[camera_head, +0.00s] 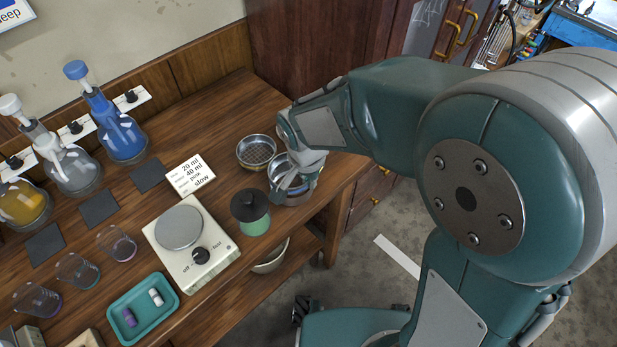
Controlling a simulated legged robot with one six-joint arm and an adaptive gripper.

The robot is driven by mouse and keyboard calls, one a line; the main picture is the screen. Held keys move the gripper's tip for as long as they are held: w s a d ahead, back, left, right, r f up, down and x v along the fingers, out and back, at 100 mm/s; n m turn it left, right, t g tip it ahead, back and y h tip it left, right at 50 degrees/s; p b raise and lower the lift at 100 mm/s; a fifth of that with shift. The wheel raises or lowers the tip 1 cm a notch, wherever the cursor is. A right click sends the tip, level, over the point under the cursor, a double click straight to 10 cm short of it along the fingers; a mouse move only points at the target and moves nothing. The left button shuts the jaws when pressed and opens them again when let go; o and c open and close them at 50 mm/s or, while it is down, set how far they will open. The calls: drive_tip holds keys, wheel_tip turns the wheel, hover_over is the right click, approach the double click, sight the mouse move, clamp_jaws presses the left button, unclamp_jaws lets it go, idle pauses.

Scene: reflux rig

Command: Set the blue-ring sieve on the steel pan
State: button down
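My gripper (289,185) reaches down from the right over a round metal vessel (274,176) near the right end of the wooden bench. A bluish band shows on this vessel, which may be the blue-ring sieve. Metal also shows lower down, below the fingers, but I cannot tell if it is the steel pan or part of the same vessel. The fingers overlap the near rim, and whether they grip it is unclear. A second round metal sieve (257,151) with a visible mesh sits just to the left, apart from the gripper.
A dark-lidded green jar (250,211) stands close to the left of the gripper. A white stirrer plate (191,245), a label card (190,173), a teal tray (143,308), beakers and flasks fill the left. The bench's right edge is close to the gripper. A bowl (271,257) sits on the lower shelf.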

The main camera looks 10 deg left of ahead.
drive_tip(key=shift+f, duration=0.55)
idle(0.4)
drive_tip(key=c, duration=0.7)
unclamp_jaws()
wheel_tip(320, 180, up, 9)
drive_tip(key=shift+r, duration=0.1)
idle(0.6)
